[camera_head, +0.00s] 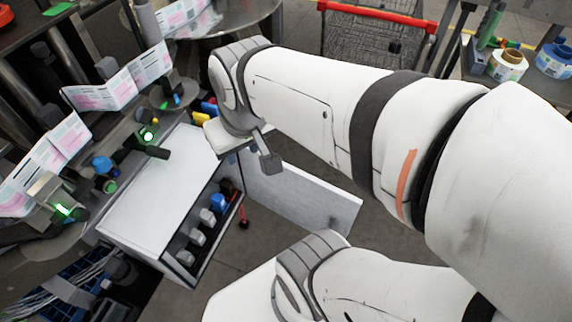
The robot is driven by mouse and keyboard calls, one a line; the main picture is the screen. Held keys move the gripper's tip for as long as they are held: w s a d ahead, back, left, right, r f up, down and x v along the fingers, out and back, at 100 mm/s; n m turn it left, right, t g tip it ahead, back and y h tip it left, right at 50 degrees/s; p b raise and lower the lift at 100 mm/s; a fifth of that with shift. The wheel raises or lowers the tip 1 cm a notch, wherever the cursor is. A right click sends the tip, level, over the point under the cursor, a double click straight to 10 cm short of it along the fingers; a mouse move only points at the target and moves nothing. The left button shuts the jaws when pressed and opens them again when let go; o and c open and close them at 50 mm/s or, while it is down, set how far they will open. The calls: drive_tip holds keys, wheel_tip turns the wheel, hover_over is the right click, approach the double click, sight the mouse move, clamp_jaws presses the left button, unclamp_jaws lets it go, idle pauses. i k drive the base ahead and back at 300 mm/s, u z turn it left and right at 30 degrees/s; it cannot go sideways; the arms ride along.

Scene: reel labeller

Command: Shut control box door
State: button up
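The white control box (155,192) stands at left centre, with its open front facing right. Several grey and blue parts show inside it. Its door (305,200) stands wide open, reaching out to the right from the box's far front corner. A small grey part of my gripper (269,161) shows beneath my wrist, near the hinged end of the door in the picture. I cannot tell whether it touches the door. The rest of the gripper is hidden by my arm, so its opening does not show.
Labeller parts with green lights (148,135) and printed label strips (120,80) line the left. A wire cart with a red handle (375,30) stands at the back. Label reels (507,64) sit at upper right. Grey floor (235,250) is clear before the box.

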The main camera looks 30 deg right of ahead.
sight(305, 199)
drive_tip(key=u, duration=0.05)
drive_tip(key=k, duration=0.2)
drive_tip(key=u, duration=3.2)
drive_tip(key=k, duration=2.65)
drive_tip(key=z, duration=1.1)
drive_tip(key=i, duration=1)
drive_tip(key=u, duration=0.05)
